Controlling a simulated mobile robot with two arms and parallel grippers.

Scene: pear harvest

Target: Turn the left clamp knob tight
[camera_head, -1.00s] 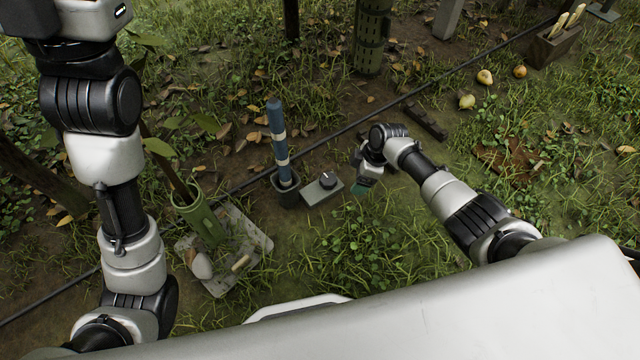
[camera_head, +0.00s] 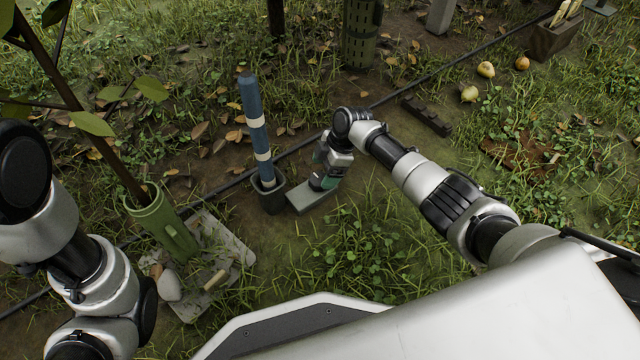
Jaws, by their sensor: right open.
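A grey clamp block (camera_head: 304,203) sits on the ground beside a dark socket (camera_head: 271,197) that holds a blue post with pale bands (camera_head: 256,125). The post leans slightly. The black knob on top of the block is hidden behind my right gripper (camera_head: 321,185). That gripper points down at the block with its green-tipped fingers at the knob's place; it is open. I cannot tell whether the fingers touch the knob. My left arm shows at the left edge, and its gripper is out of view.
A green tube with a sapling (camera_head: 161,226) stands left of the socket, near a flat stone slab (camera_head: 237,247). A black hose (camera_head: 410,88) crosses the ground behind. Several pears (camera_head: 486,69) and a wooden crate (camera_head: 553,42) are at the upper right.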

